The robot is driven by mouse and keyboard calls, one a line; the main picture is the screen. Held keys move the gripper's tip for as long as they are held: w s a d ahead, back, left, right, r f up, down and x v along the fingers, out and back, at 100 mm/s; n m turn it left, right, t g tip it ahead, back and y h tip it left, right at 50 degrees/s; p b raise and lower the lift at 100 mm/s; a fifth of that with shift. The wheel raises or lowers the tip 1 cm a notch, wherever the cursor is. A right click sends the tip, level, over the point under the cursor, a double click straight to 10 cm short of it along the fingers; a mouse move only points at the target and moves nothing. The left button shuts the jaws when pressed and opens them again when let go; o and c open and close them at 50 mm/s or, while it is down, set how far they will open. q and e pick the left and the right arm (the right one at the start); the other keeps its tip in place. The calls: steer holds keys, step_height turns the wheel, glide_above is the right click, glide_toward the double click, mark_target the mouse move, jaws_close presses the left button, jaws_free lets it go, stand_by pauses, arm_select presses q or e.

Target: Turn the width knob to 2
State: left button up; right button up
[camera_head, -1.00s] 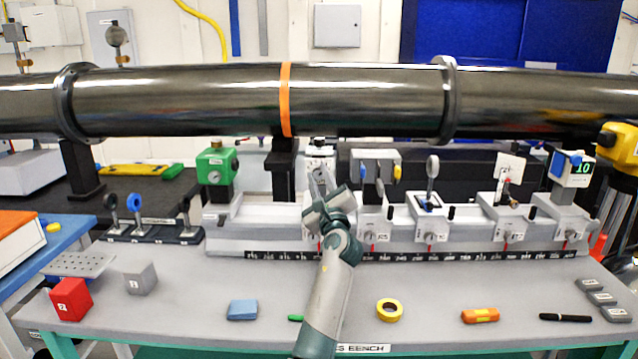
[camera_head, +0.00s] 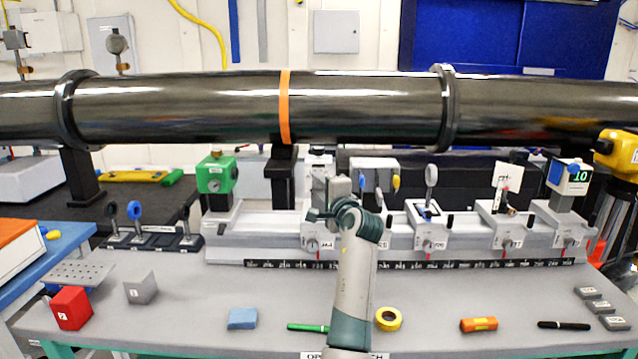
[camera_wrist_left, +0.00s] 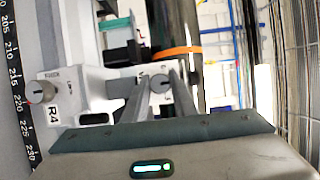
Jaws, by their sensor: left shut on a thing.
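In the left wrist view a grey round knob (camera_wrist_left: 160,84) sits on the pale carriage unit, between the tips of my left gripper (camera_wrist_left: 162,92). The two fingers are closed on its sides. The lettering beside it is mostly hidden, and I cannot read its setting. A second knob (camera_wrist_left: 41,92) with a red mark shows on the same carriage, near the R4 label. In the head view my left gripper (camera_head: 328,208) is at the leftmost carriage (camera_head: 322,240) on the rail; my arm hides the held knob there. My right gripper is not in view.
More carriages stand along the rail to the right, including one with a lens (camera_head: 431,176). A dark beam pipe (camera_head: 370,105) runs behind. A green pen (camera_head: 307,328), blue block (camera_head: 242,318) and yellow tape roll (camera_head: 389,318) lie on the bench front.

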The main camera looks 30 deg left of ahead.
arm_select(q)
steer(key=shift+n+h+p, duration=0.3)
steer(key=shift+n+p, duration=0.2)
steer(key=shift+n, duration=0.5)
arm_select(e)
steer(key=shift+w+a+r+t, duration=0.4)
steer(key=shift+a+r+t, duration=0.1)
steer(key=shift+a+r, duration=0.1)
arm_select(q)
steer(key=shift+g, duration=0.3)
steer(key=shift+f, duration=0.1)
steer(key=o, duration=1)
steer(key=shift+o, duration=0.2)
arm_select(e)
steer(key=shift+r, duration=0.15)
